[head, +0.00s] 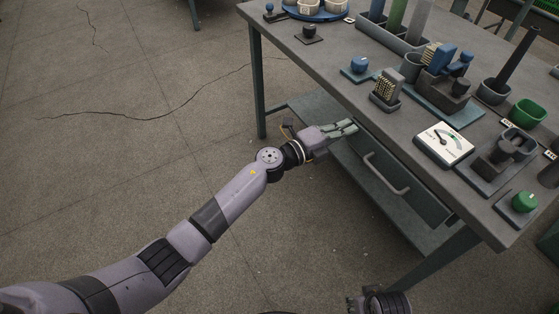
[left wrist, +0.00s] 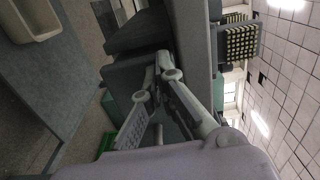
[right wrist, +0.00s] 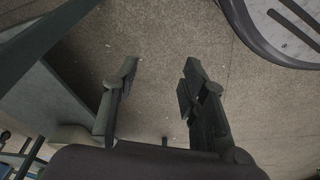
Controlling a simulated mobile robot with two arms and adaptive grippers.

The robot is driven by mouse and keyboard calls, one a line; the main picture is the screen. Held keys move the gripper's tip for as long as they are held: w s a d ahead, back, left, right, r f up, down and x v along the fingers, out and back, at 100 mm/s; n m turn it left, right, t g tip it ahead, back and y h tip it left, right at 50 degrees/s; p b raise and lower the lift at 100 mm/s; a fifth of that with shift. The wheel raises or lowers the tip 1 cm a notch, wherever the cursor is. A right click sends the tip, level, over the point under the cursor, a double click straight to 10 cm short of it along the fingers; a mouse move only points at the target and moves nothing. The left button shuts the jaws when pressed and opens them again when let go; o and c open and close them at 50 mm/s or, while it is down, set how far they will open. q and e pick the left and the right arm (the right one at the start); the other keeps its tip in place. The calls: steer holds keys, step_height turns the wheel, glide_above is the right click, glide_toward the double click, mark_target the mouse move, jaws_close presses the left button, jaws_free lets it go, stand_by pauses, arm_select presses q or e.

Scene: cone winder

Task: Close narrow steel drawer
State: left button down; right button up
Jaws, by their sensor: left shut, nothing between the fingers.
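The steel drawer (head: 405,185) is grey-green and sits under the table top, with a pale bar handle (head: 386,177) on its front. How far it stands out is hard to tell from this angle. My left gripper (head: 350,127) is shut and empty at the table's near edge, beside the drawer's left end. Whether it touches the drawer is unclear. In the left wrist view its fingers (left wrist: 163,62) are close to grey-green metal surfaces. My right gripper (right wrist: 160,66) is open and empty over bare floor; only part of it shows at the bottom of the head view (head: 362,300).
The table top (head: 330,62) carries a white-faced meter (head: 444,143), a brush block (head: 386,90), a blue knob (head: 359,65) and a green knob (head: 524,202). A lower shelf (head: 345,165) runs beneath. The cracked concrete floor (head: 130,170) on the left is clear.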

arm_select(q)
steer(key=x, duration=0.2)
steer(key=shift+w+d+b, duration=0.2)
steer(key=shift+d+b, duration=0.1)
steer(key=shift+r, duration=0.2)
arm_select(e)
steer(key=shift+w+a+r, duration=0.1)
steer(key=shift+w+r, duration=0.05)
steer(key=shift+r, duration=0.75)
steer(key=shift+w+r, duration=0.1)
steer(key=shift+r, duration=0.8)
arm_select(q)
steer(key=shift+r, duration=0.1)
